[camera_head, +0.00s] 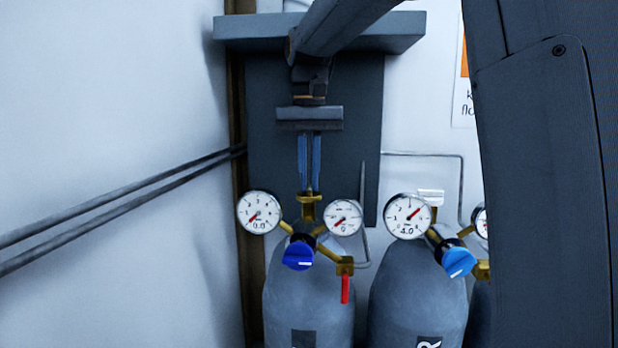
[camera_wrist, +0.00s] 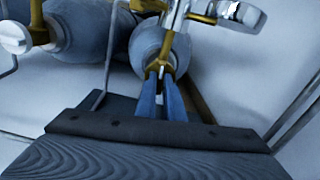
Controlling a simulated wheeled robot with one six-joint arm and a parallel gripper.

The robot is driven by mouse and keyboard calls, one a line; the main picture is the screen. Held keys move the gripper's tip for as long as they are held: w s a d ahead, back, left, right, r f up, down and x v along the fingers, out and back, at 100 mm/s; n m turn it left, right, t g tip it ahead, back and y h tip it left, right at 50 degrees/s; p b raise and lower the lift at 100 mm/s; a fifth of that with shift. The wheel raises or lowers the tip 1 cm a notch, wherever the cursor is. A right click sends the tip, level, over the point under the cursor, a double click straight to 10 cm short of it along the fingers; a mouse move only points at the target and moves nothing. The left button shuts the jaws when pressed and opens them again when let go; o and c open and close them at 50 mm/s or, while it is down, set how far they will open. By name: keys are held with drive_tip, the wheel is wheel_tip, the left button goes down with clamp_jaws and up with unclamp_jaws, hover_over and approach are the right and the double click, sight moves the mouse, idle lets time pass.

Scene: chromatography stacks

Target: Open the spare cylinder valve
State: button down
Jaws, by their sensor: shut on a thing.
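The left grey cylinder (camera_head: 309,290) stands with a brass valve (camera_head: 309,208) on its top. Its regulator has two white gauges, the left one (camera_head: 259,212) reading 0.0 and the right one (camera_head: 345,217) with its needle near 0. A dark blue knob (camera_head: 298,252) sits in front, and a red lever (camera_head: 345,288) hangs down at the right. My gripper (camera_head: 309,188) points down from above, with its blue fingers shut on the top of the brass valve. In the wrist view the fingertips (camera_wrist: 161,78) meet at the brass valve (camera_wrist: 160,62); the gripped part is mostly hidden.
A second cylinder (camera_head: 418,295) stands close at the right, with a gauge (camera_head: 408,216) reading 4.0 and a lighter blue knob (camera_head: 458,262). A grey shelf (camera_head: 400,32) juts out above. Pipes (camera_head: 120,205) run along the left wall. My arm covers the right side.

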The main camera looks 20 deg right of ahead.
sight(309, 186)
drive_tip(key=n, duration=1.2)
drive_tip(key=shift+n, duration=0.3)
drive_tip(key=shift+r+n, duration=0.1)
drive_tip(key=shift+n, duration=1.8)
drive_tip(key=c, duration=1.9)
unclamp_jaws()
drive_tip(key=shift+o, duration=0.2)
wheel_tip(309, 186, up, 7)
drive_tip(key=shift+w+r+b, duration=0.1)
drive_tip(key=shift+b, duration=1.1)
drive_tip(key=shift+r, duration=0.25)
